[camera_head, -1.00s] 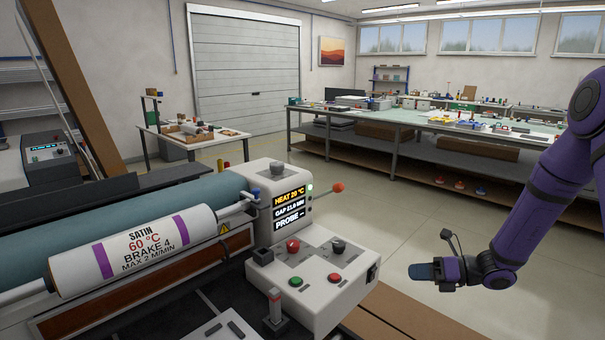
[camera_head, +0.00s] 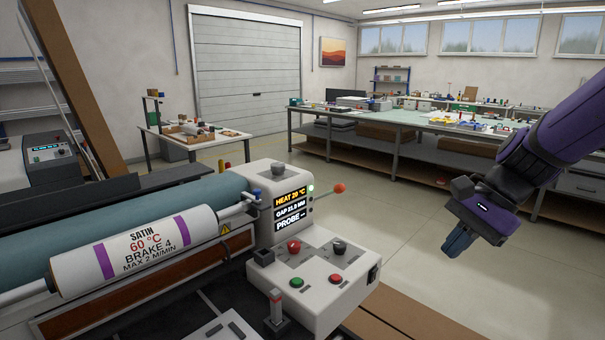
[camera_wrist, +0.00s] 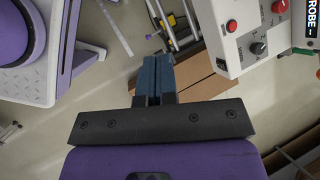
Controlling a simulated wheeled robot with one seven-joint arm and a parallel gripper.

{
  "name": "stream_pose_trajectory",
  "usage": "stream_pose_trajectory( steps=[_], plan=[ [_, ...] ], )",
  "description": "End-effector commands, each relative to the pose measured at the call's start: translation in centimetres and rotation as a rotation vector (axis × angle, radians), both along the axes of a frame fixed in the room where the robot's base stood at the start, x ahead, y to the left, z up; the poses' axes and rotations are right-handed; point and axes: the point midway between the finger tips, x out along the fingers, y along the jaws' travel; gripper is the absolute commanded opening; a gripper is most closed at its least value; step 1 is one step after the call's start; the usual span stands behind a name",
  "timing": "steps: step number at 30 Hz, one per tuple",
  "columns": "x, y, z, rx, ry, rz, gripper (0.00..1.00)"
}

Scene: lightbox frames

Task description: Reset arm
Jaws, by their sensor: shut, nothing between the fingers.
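My gripper (camera_head: 457,243) hangs at the right of the head view, in free air right of the machine's control box, with its blue fingers pointing down and to the left. In the wrist view the two blue fingers (camera_wrist: 156,75) lie side by side, shut with nothing between them. The laminator-like machine (camera_head: 318,262) has a white control box with red, green and black knobs and a display reading HEAT 20 °C. A white roll (camera_head: 135,255) labelled SATIN 60 °C lies in front of its teal roller (camera_head: 120,211).
The control box (camera_wrist: 245,35) shows at the upper right of the wrist view. Brown boards (camera_head: 410,318) lie low beside the machine. A long green-topped workbench (camera_head: 405,120) and a small table (camera_head: 190,137) stand at the back. The floor between is clear.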

Motion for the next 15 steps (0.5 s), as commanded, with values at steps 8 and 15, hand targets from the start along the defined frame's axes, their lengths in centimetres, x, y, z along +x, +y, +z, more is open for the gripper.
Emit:
stream_pose_trajectory(
  steps=[8,15],
  plan=[
    [-5.1,-1.1,3.9,-0.235,-0.276,0.31,0.0],
    [-9.3,-2.6,6.6,-0.447,-0.488,0.566,0.0]
  ],
)
